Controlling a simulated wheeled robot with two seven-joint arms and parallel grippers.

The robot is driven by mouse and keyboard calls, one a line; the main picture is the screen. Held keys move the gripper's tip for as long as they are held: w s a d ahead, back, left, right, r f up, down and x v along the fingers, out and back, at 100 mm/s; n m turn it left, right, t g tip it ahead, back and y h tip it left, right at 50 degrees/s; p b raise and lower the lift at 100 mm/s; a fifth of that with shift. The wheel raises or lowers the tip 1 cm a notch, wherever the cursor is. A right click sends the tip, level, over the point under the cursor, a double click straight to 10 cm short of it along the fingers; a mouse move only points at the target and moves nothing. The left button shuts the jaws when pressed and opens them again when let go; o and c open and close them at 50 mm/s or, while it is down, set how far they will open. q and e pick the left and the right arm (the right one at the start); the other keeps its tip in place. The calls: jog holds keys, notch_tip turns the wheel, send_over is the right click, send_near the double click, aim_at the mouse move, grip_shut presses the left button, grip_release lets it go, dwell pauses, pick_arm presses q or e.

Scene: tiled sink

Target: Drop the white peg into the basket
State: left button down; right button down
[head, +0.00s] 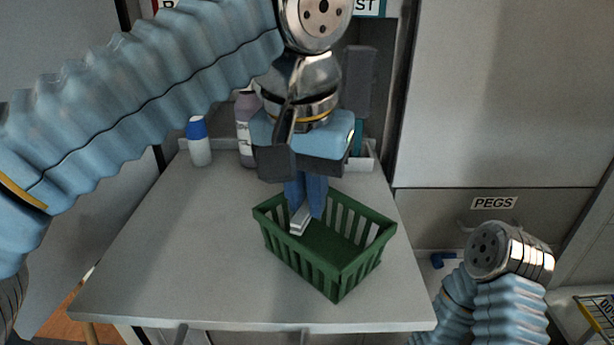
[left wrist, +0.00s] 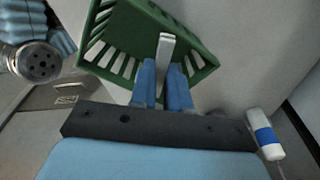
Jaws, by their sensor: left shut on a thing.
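The green basket (head: 338,271) stands on the grey table, and its slatted walls and open top show. My left gripper (head: 302,212) hangs over the basket's back left part with its fingers pointing down. It is shut on the white peg (head: 299,221), whose lower end shows below the blue fingertips. In the left wrist view the white peg (left wrist: 165,50) sticks out from between the fingers (left wrist: 164,72), over the opening of the green basket (left wrist: 196,48). I cannot tell how far the peg tip is above the basket floor. No right gripper fingers show.
A white bottle with a blue cap (head: 199,142) and a purple-grey bottle (head: 245,128) stand at the table's back. A drawer labelled PEGS (head: 493,203) is at the right, with a small blue thing (head: 442,260) below it. The table's left part is clear.

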pick_arm(q)
jog(key=c, duration=1)
grip_release()
